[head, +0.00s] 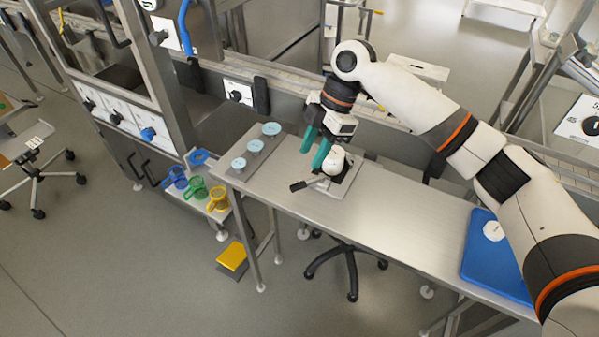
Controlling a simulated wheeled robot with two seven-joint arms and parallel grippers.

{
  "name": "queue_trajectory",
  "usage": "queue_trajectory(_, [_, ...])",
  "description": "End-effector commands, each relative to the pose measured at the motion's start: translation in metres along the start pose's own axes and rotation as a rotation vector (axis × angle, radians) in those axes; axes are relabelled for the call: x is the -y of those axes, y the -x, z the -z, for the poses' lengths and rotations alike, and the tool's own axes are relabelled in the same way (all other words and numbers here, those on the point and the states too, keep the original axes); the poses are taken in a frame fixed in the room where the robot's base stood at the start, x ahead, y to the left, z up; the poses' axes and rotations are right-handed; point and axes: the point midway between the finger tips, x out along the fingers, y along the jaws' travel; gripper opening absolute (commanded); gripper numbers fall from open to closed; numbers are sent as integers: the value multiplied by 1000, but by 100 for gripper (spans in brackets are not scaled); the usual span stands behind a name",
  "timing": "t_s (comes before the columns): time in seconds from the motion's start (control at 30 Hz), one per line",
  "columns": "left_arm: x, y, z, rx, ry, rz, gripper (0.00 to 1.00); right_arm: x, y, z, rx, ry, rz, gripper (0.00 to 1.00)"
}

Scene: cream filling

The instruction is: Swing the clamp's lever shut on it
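A small clamp fixture sits on a grey plate (346,187) on the steel table. Its lever has a black handle (298,186) that sticks out to the left, low over the table. A white rounded piece (334,164) sits at the clamp, and I cannot make out how it is held. My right gripper (312,157) comes down from above, just left of and behind the white piece. Its two teal fingers are apart with nothing visible between them. The fingertips are above the lever handle; I cannot tell if they touch anything. My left gripper is not in view.
The steel table (400,227) is clear between the clamp and a blue tray (480,258) with a white disc.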

Motion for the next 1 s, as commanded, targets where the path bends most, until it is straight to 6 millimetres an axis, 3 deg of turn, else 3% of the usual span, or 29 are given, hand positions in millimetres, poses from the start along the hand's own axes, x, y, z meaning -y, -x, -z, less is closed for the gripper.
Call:
queue_trajectory(0.1, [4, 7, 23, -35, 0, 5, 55, -1, -26, 0, -1, -1, -5, 38])
queue_trajectory(0.17, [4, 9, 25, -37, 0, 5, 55, -1, -37, -1, 0, -1, -4, 38])
queue_trajectory(0.4, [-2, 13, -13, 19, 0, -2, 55, 0, -74, -1, 0, -1, -1, 38])
queue_trajectory(0.53, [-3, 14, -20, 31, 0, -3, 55, 0, -82, 0, 0, -1, 0, 38])
queue_trajectory(0.83, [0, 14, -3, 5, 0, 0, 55, 0, -85, 0, 0, -1, 1, 38])
queue_trajectory(1.0, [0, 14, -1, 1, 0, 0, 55, 0, -85, 0, 0, -1, 1, 12])
